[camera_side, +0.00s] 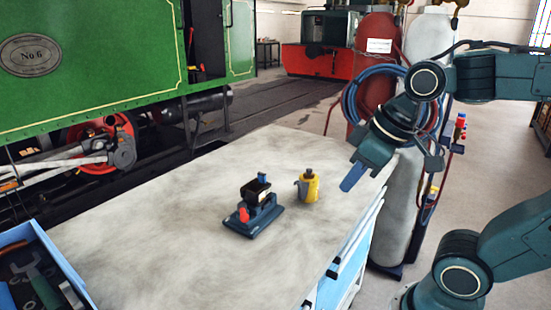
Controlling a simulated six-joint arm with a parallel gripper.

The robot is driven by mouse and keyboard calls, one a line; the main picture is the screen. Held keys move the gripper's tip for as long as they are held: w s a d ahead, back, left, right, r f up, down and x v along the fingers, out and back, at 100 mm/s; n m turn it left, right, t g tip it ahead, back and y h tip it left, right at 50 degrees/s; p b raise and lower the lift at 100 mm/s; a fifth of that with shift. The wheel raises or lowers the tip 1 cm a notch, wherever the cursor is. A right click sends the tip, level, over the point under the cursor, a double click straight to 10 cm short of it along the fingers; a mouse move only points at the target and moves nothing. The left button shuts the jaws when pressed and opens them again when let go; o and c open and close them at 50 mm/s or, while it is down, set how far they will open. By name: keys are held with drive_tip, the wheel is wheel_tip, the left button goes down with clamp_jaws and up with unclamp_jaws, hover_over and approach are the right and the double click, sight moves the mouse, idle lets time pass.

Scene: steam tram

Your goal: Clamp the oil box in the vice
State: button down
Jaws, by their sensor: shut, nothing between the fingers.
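A small blue vice (266,218) with a red handle piece stands on the bench top. A dark, open-topped box (253,191), which looks like the oil box, sits at the top of the vice with a small blue piece behind it. I cannot tell whether the jaws grip it or it only rests there. My gripper (346,186) is shut and empty. It appears above the right part of the bench, to the right of the vice and apart from it.
A yellow can-like thing (311,186) with a grey part stands between the vice and my gripper. A blue tray (62,262) with tools is at the lower left. Gas cylinders (376,62) stand behind the arm. The front of the bench top (190,265) is clear.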

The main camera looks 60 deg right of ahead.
sight(243, 212)
drive_tip(key=w+d+f+n+g+y, duration=0.1)
drive_tip(key=w+d+n, duration=0.1)
drive_tip(key=w, duration=0.5)
drive_tip(key=w+d+f+n+g, duration=0.1)
drive_tip(key=w+d+n, duration=0.15)
drive_tip(key=w, duration=0.35)
drive_tip(key=w+d+f+n, duration=0.2)
drive_tip(key=w+d+f, duration=0.1)
drive_tip(key=w+f, duration=0.1)
drive_tip(key=w+d+f+n+g+y, duration=0.1)
drive_tip(key=w+d+f+n, duration=0.1)
drive_tip(key=w, duration=0.4)
wheel_tip(243, 212, down, 2)
drive_tip(key=shift+w+d+y, duration=0.3)
drive_tip(key=shift+d, duration=0.6)
drive_tip(key=x, duration=0.3)
drive_tip(key=a+x, duration=0.1)
drive_tip(key=x, duration=0.3)
drive_tip(key=w+x, duration=0.1)
drive_tip(key=x, duration=0.3)
drive_tip(key=shift+w+a+r, duration=0.1)
drive_tip(key=shift+a+r, duration=0.15)
drive_tip(key=shift+w+a+f, duration=0.15)
drive_tip(key=shift+w+a, duration=0.45)
